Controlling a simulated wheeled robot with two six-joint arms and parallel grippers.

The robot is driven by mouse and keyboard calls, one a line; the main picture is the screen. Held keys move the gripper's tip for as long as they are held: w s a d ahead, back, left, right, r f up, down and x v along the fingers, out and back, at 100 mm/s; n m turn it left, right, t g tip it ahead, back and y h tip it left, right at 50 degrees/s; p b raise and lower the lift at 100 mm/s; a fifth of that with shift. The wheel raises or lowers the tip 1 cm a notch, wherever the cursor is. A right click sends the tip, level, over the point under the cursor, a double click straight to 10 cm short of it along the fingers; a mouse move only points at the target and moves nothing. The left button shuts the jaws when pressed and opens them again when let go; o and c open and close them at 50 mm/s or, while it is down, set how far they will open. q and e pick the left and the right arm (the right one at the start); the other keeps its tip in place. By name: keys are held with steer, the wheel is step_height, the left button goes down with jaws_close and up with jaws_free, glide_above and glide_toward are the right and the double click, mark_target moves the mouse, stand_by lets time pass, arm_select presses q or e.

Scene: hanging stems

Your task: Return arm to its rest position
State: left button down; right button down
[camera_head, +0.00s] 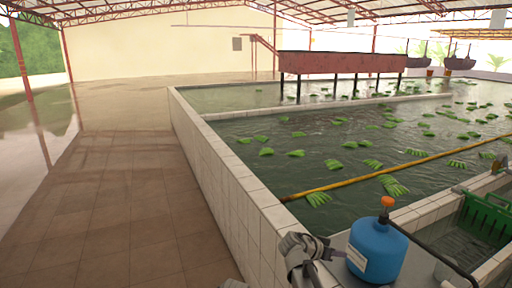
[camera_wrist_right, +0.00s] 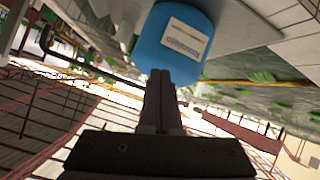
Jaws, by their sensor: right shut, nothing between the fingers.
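My right gripper (camera_head: 296,246) is at the bottom centre of the head view, just left of a blue jug (camera_head: 376,250) with an orange cap. In the right wrist view its two dark fingers (camera_wrist_right: 160,78) are together with nothing between them. The blue jug (camera_wrist_right: 174,38) shows beyond the fingertips there, its white label facing the camera. The fingertips overlap the jug's edge in that picture; I cannot tell whether they touch it. My left gripper is not in view.
A white-tiled tank wall (camera_head: 225,170) runs along a pool with several green banana bunches (camera_head: 392,186) floating. A yellow pole (camera_head: 350,182) crosses the water. A green crate (camera_head: 484,218) stands at the right. The brown tiled floor (camera_head: 120,215) at the left is clear.

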steer(key=s+a+f+n+g+y+b, duration=0.2)
steer(key=s+a+f+n+y, duration=0.2)
steer(key=s+a, duration=0.7)
steer(key=s+a+f+n+g+y+b, duration=0.2)
steer(key=s+a+f+n+y, duration=0.3)
steer(key=s+a+f+n, duration=0.4)
steer(key=s+a+f, duration=0.2)
steer(key=s, duration=0.1)
steer(key=shift+s+a+f+g+y, duration=0.3)
steer(key=shift+a+f+g, duration=0.05)
steer(key=shift+f+g, duration=0.05)
